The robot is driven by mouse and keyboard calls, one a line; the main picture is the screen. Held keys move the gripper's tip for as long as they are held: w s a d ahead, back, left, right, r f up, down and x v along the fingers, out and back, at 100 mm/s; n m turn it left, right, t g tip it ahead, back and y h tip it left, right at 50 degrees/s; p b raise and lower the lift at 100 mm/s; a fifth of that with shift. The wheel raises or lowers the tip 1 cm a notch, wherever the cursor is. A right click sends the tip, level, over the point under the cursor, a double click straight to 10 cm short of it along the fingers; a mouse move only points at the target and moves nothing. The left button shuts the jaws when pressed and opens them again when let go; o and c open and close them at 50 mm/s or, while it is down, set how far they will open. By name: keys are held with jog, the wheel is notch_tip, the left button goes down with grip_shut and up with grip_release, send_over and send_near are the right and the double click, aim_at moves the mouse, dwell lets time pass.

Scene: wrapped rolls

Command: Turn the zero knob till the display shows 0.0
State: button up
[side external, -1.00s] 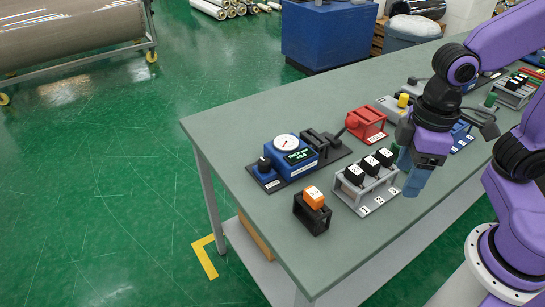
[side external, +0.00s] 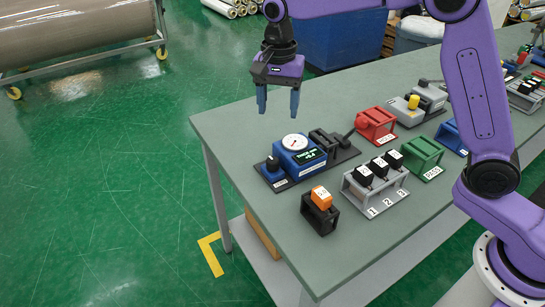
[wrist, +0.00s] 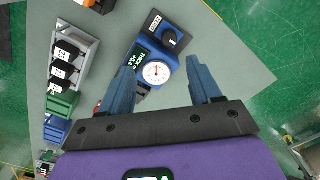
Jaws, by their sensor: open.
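The blue gauge unit (side external: 312,162) stands on a dark base plate on the bench, with a white round dial (side external: 294,142) and a small dark display (side external: 309,155) whose text is too small to read surely. The dark zero knob (side external: 272,162) sits at the unit's left end; in the wrist view the knob (wrist: 171,37) is at the top, beyond the dial (wrist: 156,72). The display (wrist: 136,56) also shows there, tilted. My gripper (side external: 279,112) is open and empty, above and behind the gauge unit. Its two blue fingers (wrist: 163,92) are apart and touch nothing.
A black holder with an orange block (side external: 321,197) stands near the front edge. A grey rack of numbered black blocks (side external: 375,190), a red bin (side external: 376,124) and a green bin (side external: 421,158) lie to the right. The bench's left end (side external: 226,130) is clear.

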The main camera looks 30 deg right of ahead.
jog(key=w+m, duration=0.2)
jog(key=w, duration=0.1)
send_near(273, 160)
notch_tip(273, 160, down, 9)
dwell(0.6)
jog(key=c, duration=1)
